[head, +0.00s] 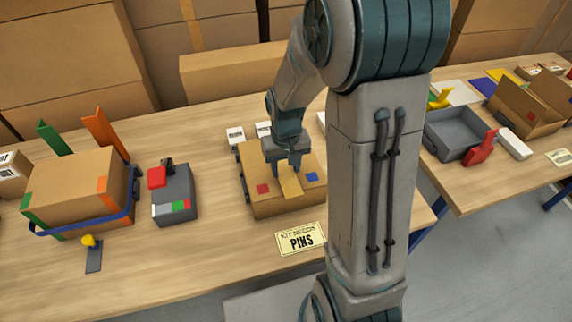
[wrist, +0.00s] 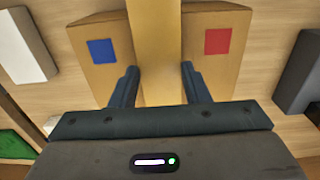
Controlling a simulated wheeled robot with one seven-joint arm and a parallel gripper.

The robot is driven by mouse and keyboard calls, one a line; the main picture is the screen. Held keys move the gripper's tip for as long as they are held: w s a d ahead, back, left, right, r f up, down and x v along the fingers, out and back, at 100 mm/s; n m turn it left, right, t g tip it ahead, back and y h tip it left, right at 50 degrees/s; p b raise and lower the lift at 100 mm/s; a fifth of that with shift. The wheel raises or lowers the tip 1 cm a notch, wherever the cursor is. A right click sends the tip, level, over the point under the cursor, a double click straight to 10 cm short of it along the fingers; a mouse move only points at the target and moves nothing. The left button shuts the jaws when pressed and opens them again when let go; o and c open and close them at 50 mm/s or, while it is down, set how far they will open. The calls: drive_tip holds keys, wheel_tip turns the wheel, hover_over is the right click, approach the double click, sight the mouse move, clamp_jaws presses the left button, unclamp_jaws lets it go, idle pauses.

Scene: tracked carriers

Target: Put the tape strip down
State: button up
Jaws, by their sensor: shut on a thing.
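A tan tape strip (head: 291,184) lies lengthwise over the middle of a small cardboard carton (head: 262,206), between a red square and a blue square on its top. The strip also shows in the wrist view (wrist: 154,40), running down between my fingers. My gripper (head: 286,165) is over the carton, pointing down, with its fingers (wrist: 157,85) on either side of the strip, shut on it. I cannot tell whether the strip touches the carton top. The strip's lower end is hidden behind the gripper body in the wrist view.
A card reading PINS (head: 301,238) lies in front of the carton. Left stand a grey device with a red part (head: 176,196) and a larger strapped box (head: 75,195). White blocks (head: 235,137) sit behind. My arm hides the table's right part. A second table holds a grey tray (head: 450,140).

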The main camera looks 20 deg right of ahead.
sight(286, 173)
drive_tip(key=shift+f, duration=0.4)
drive_tip(key=o, duration=0.9)
drive_tip(key=shift+o, duration=0.2)
drive_tip(key=shift+r, duration=0.1)
drive_tip(key=shift+r+p, duration=0.3)
drive_tip(key=shift+r, duration=0.2)
wheel_tip(286, 173, up, 12)
drive_tip(key=s+r+t, duration=0.3)
drive_tip(key=s, duration=1.1)
drive_tip(key=shift+s+r, duration=0.15)
drive_tip(key=shift+s, duration=0.15)
